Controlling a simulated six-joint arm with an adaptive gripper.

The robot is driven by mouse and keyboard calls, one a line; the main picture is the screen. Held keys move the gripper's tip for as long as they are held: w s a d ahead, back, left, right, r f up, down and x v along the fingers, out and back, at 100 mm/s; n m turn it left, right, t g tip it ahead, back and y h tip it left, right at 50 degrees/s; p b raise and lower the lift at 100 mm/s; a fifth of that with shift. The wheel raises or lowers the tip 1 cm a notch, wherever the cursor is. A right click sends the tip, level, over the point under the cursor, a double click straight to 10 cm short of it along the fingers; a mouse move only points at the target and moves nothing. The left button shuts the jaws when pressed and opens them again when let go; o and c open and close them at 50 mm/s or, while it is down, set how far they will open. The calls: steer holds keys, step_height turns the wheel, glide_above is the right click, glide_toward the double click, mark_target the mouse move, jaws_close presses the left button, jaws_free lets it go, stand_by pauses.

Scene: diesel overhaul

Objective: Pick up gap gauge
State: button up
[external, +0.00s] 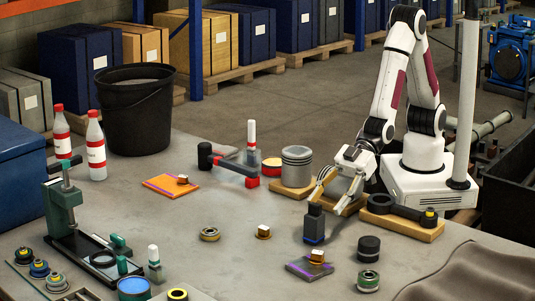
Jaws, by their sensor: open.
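My gripper (327,203) is open and points down at the right of the table's middle. Its fingers are spread, with no object clearly held between them. A small dark upright block with a blue base (313,226) stands just below and left of the fingertips; it may be the gap gauge, but I cannot tell for certain. The left fingertip overlaps the block's top in this view, and I cannot tell whether they touch.
A metal piston (297,168) on a wooden board stands behind the gripper. A connecting rod (403,209) lies on a board at right. A dark plate (300,267) with a brass block is in front. A hammer (228,165) lies behind left. Bare table lies left of the block.

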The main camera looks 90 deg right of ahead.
mark_target(315, 214)
stand_by(0.3)
steer(key=shift+w+d+x, duration=0.1)
steer(key=shift+w+x, duration=0.05)
steer(key=shift+x, duration=0.75)
steer(key=shift+w+d+x, duration=0.15)
steer(key=shift+x, duration=1.5)
steer(key=shift+r, duration=0.1)
jaws_close()
